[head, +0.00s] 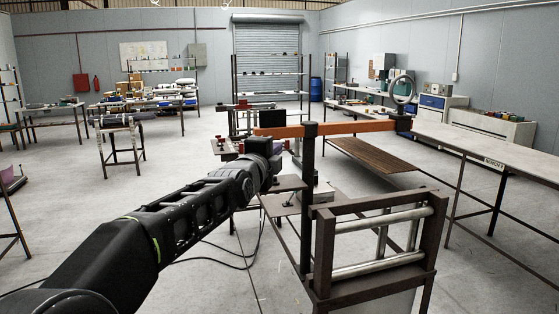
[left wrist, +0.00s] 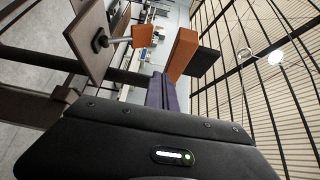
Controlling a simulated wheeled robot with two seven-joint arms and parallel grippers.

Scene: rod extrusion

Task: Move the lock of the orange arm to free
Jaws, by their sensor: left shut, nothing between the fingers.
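The orange arm (head: 350,127) lies level across a dark upright post (head: 309,165) in the head view. A dark block (head: 271,118) sits at its left end, and a dark fitting with a pale ring (head: 403,90) at its right end. I cannot tell for certain which part is the lock. My left gripper (head: 268,147) is shut and empty, just below the arm's left end. In the left wrist view, the shut fingers (left wrist: 166,91) point toward an orange block-shaped end (left wrist: 181,54) with a dark block (left wrist: 203,62) beside it. I cannot tell whether they touch it.
A dark frame with metal rollers (head: 380,267) stands at the front right, beside the post. A long bench (head: 495,165) is at the right. A low brown-topped table (head: 370,154) lies behind the arm. Cables run over the floor. Open floor (head: 185,185) lies at the left.

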